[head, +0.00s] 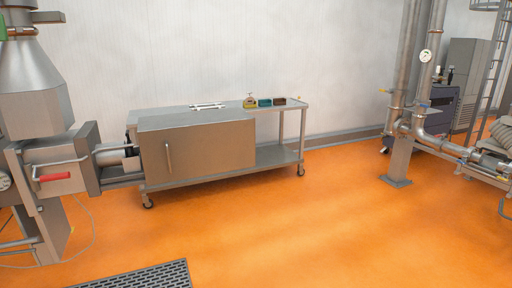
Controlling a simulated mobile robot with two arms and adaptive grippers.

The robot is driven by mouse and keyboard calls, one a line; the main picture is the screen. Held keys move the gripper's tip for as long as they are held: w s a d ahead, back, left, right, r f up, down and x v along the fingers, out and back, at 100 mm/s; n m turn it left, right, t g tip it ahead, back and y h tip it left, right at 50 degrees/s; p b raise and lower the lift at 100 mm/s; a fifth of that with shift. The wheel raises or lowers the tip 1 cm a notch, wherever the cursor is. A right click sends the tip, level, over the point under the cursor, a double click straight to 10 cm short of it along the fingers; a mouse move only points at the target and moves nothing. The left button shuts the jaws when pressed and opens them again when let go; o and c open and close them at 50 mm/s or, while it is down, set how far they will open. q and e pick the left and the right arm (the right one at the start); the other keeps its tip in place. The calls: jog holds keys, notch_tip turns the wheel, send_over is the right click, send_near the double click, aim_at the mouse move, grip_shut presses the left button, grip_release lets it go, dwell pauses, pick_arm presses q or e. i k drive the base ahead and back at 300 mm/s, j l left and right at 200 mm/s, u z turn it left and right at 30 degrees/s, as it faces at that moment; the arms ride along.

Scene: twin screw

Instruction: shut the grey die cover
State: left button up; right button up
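A large grey box-like cover with a flat front panel (210,150) and an upright bar handle (168,157) near its left edge stands left of centre. It looks like the grey die cover, but I cannot tell for sure. Its left edge is close to the machine's metal barrel end (116,158). I cannot tell from here how far it is open or shut. Neither of my grippers is in view.
A wheeled steel cart (290,108) stands behind the cover, with small coloured containers (265,102) on top. The machine's red handle (55,177) is at left. A dark floor grate (140,277) lies in front. Pipes (420,100) stand at right. The orange floor between is clear.

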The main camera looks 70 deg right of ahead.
aim_at(174, 147)
jog(key=z, duration=1.75)
jog(key=i+l, duration=0.25)
